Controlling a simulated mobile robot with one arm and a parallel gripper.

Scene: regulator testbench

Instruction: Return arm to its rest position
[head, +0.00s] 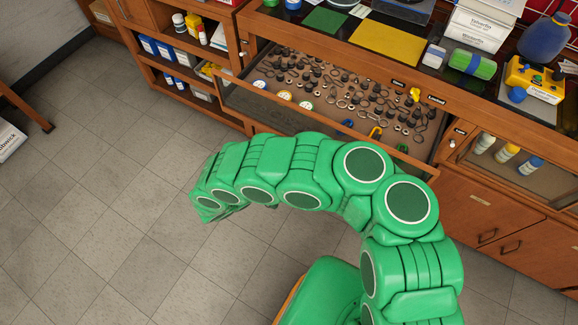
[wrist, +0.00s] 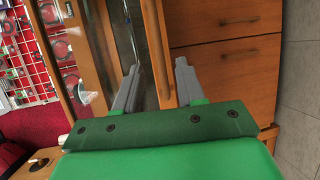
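My green arm (head: 320,170) curves across the head view from the lower right to the left, in front of an open drawer. Its far end points down at the left, above the tiled floor, and the fingers are hidden there. In the wrist view my gripper (wrist: 157,66) has its two grey fingers spread apart. Nothing is held between them. A wooden edge (wrist: 158,45) shows in the gap between the fingers; I cannot tell how far beyond them it lies.
The open drawer (head: 228,97) holds several rings and small fittings. The benchtop above carries a yellow mat (head: 385,42), a green mat (head: 325,20) and a yellow device (head: 535,78). Shelves with bottles (head: 193,28) stand at upper left.

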